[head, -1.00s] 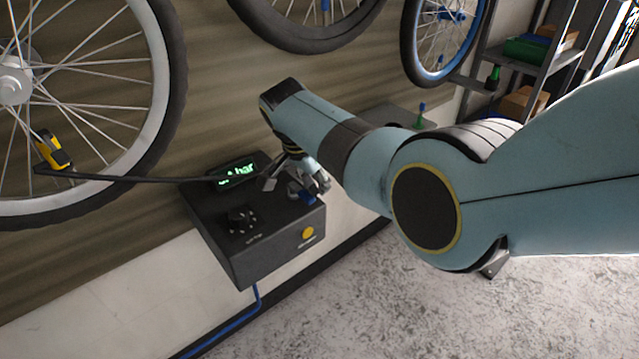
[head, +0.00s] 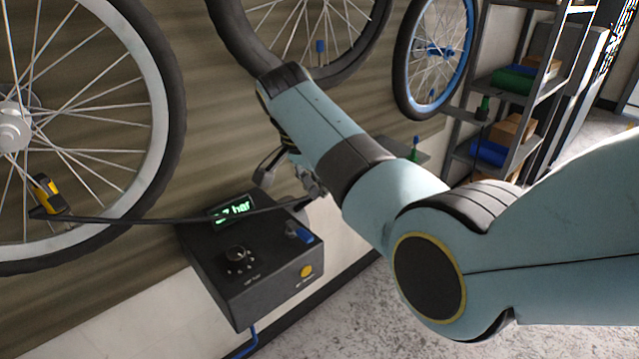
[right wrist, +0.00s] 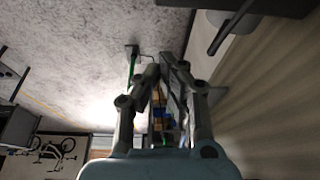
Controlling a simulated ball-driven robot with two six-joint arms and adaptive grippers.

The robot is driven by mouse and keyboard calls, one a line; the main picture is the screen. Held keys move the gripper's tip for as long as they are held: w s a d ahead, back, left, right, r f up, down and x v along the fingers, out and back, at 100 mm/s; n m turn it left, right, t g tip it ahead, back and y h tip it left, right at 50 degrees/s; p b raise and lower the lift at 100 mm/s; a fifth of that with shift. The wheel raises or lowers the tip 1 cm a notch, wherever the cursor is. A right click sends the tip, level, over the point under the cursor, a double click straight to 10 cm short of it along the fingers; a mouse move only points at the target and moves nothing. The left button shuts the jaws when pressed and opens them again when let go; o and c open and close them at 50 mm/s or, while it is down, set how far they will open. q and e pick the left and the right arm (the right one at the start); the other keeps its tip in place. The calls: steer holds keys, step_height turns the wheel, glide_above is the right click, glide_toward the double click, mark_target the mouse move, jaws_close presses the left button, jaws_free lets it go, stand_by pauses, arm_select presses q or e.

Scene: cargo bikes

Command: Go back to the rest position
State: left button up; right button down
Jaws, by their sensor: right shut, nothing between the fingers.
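My right arm comes in from the right in the head view. Its gripper (head: 290,178) hangs above the back right of a black pump box (head: 262,275), apart from the box's blue switch (head: 299,232). In the right wrist view the gripper's fingers (right wrist: 160,75) come together with nothing held. My left gripper is not in view.
A black hose (head: 140,218) runs from near the box to a yellow-and-black chuck (head: 48,195) at the large left wheel (head: 165,100). A blue-rimmed wheel (head: 405,75) and a grey shelf (head: 505,60) stand behind. Speckled floor (head: 400,325) lies clear in front.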

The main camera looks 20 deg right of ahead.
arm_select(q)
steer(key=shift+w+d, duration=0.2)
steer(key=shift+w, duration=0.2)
arm_select(e)
steer(key=shift+s+r, duration=0.1)
steer(key=shift+r, duration=0.15)
steer(key=shift+f, duration=0.1)
steer(key=s+d+f+n+g+b, duration=0.2)
steer(key=s+f+b, duration=0.2)
steer(key=s+f, duration=1.2)
steer(key=s+d+f+n+g+b, duration=0.1)
steer(key=s+d+f+g+b, duration=0.3)
steer(key=s+f, duration=1.25)
arm_select(q)
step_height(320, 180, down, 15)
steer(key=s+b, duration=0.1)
steer(key=b, duration=0.5)
steer(key=shift+b, duration=0.35)
arm_select(e)
steer(key=s+d+f+n+t+y, duration=0.1)
steer(key=s+f+n+t, duration=0.4)
steer(key=s+f+n, duration=0.6)
steer(key=s+f+y, duration=0.1)
steer(key=s+f, duration=1)
steer(key=f, duration=0.1)
steer(key=shift+f+y, duration=0.35)
steer(key=shift+y, duration=0.05)
